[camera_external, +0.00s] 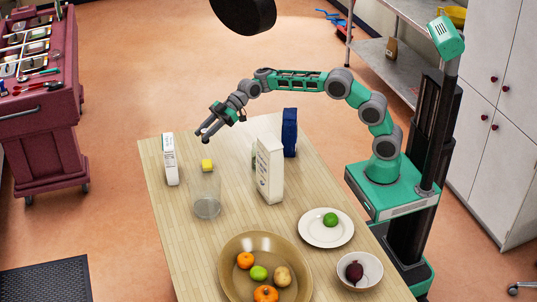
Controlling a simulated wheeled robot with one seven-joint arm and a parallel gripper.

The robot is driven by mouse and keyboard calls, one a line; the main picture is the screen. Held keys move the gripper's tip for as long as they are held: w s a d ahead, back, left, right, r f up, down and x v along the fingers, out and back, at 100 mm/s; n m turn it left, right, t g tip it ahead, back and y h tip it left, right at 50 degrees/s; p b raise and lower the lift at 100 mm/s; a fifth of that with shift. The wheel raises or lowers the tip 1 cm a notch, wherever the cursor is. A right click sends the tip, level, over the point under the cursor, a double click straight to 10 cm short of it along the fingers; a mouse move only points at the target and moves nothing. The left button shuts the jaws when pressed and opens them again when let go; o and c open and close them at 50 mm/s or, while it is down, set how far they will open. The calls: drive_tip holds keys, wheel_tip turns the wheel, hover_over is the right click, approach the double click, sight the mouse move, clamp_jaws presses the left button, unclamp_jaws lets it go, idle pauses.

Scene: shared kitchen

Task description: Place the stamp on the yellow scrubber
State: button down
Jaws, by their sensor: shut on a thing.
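The yellow scrubber (207,164) lies on the far left part of the wooden table, just behind the clear glass container. My gripper (204,134) is above the table's far edge, above the scrubber in the picture and apart from it. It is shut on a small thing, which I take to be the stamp. The fingers hide most of it, and its shape is too small to make out. No stamp shows elsewhere on the table.
The clear glass container (206,195) stands in front of the scrubber. A white carton (170,160) stands to its left. A taller carton (270,170) and a blue box (290,132) stand to the right. A fruit bowl (231,283), a plate (314,238) and a small bowl (342,276) are nearer.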

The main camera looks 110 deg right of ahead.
drive_tip(key=shift+h, duration=0.3)
drive_tip(key=f, duration=1)
drive_tip(key=shift+w+d+f+p, duration=0.1)
drive_tip(key=shift+d+f+p, duration=0.1)
drive_tip(key=shift+p, duration=0.1)
drive_tip(key=c, duration=1.1)
unclamp_jaws()
drive_tip(key=shift+r, duration=0.2)
drive_tip(key=b+v, duration=0.1)
drive_tip(key=v, duration=1.1)
drive_tip(key=shift+f, duration=0.1)
